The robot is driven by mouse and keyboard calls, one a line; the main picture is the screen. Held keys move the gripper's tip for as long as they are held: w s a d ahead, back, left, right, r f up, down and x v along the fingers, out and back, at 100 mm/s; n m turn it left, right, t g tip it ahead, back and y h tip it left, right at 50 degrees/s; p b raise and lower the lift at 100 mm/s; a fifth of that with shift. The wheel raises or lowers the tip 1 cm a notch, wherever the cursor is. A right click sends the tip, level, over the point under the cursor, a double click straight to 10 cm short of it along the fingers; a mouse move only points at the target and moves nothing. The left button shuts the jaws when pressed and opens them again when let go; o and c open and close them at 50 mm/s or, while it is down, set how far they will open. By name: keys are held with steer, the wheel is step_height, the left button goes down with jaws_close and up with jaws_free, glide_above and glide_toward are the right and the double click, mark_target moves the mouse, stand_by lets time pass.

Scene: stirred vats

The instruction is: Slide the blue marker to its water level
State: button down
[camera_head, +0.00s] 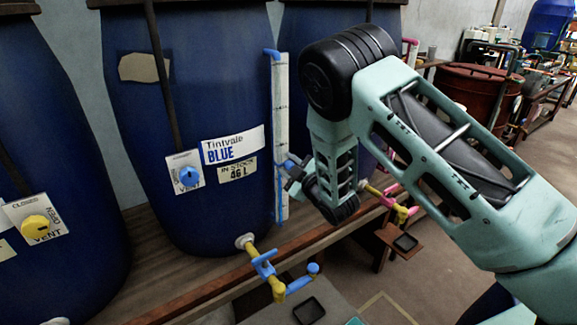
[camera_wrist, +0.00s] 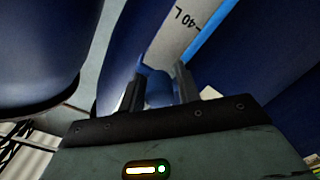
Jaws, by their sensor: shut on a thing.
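The blue vat (camera_head: 190,110) bears a "Tintvale BLUE" label (camera_head: 232,146) and a stock sign (camera_head: 238,168) that appears to read 46 L. A tall white gauge scale (camera_head: 281,95) stands at its right side, with a blue strip along it. My gripper (camera_head: 290,172) is at the lower half of the gauge. In the wrist view my gripper (camera_wrist: 160,76) is shut on the blue marker (camera_wrist: 158,92), which sits between the two dark fingers. The "40 L" mark (camera_wrist: 187,20) on the scale shows beyond the fingers. The marker's pointing edge is largely hidden.
A blue vent knob (camera_head: 189,176) is on the vat front. A yellow tap with a blue handle (camera_head: 275,268) sticks out below the gauge. Another vat with a yellow vent knob (camera_head: 36,226) stands left. A pink-handled tap (camera_head: 397,207) is close right of my gripper.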

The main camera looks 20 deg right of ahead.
step_height(320, 180, down, 3)
steer(key=shift+f+b, duration=0.1)
steer(key=shift+b, duration=0.9)
steer(key=c, duration=1.2)
jaws_free()
steer(key=shift+b+v, duration=1.15)
steer(key=shift+v, duration=7.6)
steer(key=shift+r, duration=0.2)
